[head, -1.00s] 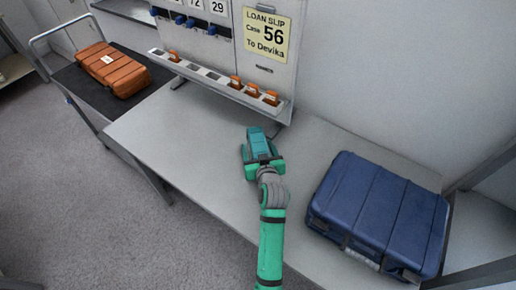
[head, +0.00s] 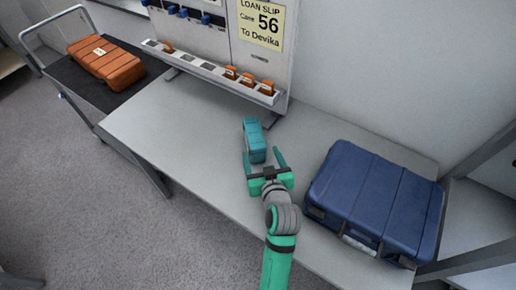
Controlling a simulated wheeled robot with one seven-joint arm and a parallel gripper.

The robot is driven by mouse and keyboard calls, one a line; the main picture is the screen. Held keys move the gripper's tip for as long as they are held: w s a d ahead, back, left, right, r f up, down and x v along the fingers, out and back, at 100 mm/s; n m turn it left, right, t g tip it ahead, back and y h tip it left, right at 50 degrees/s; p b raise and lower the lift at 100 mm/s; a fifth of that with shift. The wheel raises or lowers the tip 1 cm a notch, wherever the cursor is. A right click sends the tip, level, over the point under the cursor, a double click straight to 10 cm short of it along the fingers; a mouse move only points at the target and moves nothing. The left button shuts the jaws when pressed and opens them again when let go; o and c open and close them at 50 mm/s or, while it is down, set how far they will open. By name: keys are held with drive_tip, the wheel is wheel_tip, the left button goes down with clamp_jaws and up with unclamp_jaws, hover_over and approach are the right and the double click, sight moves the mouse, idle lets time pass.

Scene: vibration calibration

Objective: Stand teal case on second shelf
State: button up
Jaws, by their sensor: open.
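A small teal case (head: 254,139) stands on the grey table, below the board. My gripper (head: 264,160) is open just in front of it, on the near side. Its two fingers point toward the case, and the case's near end is at or close to the fingertips. I cannot tell whether they touch. No second shelf can be made out clearly in this view.
A large blue case (head: 376,203) lies on the table (head: 205,135) to the right. A board with a loan slip (head: 261,22) and a rail (head: 212,70) of orange tags stands behind. An orange case (head: 106,62) lies on a trolley (head: 72,82) at left.

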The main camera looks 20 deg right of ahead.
sight(254, 135)
drive_tip(key=shift+w+d+f, duration=0.2)
drive_tip(key=shift+w, duration=0.4)
drive_tip(key=x, duration=0.4)
drive_tip(key=shift+w, duration=0.25)
drive_tip(key=shift+r+x, duration=0.15)
drive_tip(key=shift+x, duration=1.25)
drive_tip(key=shift+r+x, duration=0.15)
drive_tip(key=shift+x, duration=1.25)
drive_tip(key=shift+w+a, duration=0.1)
drive_tip(key=shift+a, duration=0.1)
drive_tip(key=shift+c, duration=0.3)
drive_tip(key=c, duration=1)
drive_tip(key=shift+r, duration=0.2)
drive_tip(key=c, duration=0.6)
